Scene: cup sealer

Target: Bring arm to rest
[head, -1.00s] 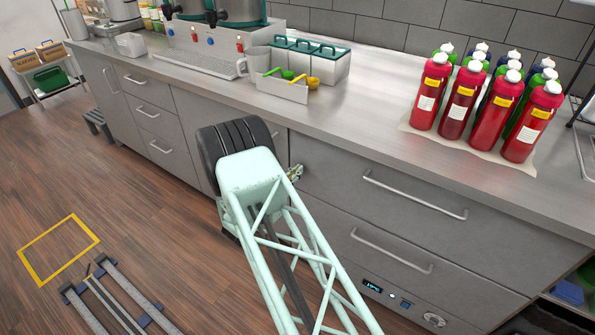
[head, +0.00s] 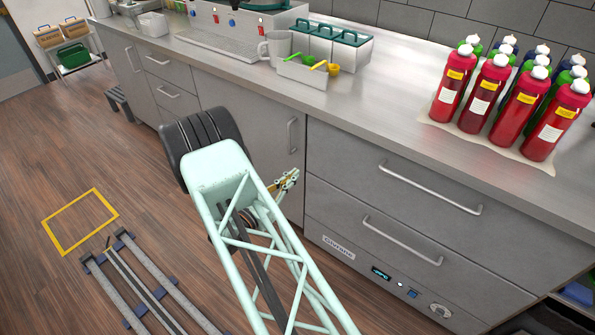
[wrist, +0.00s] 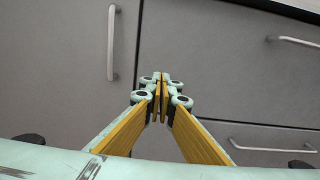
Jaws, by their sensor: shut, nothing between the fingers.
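My gripper (wrist: 161,95) is shut and empty. In the wrist view its mint-green linkages and yellow fingers meet in the middle, in front of grey cabinet fronts (wrist: 205,65). In the head view my gripper (head: 287,181) shows small beside my mint-green arm, before the cabinet below the counter. It is mostly hidden behind the arm link. Nothing is held.
The counter (head: 390,110) carries several squeeze bottles (head: 500,95) on a mat at right, and a utensil tray (head: 303,74) and a mug (head: 275,47). Drawer handles (head: 430,187) jut out. Floor rails (head: 140,280) and a yellow floor square (head: 80,222) lie at left.

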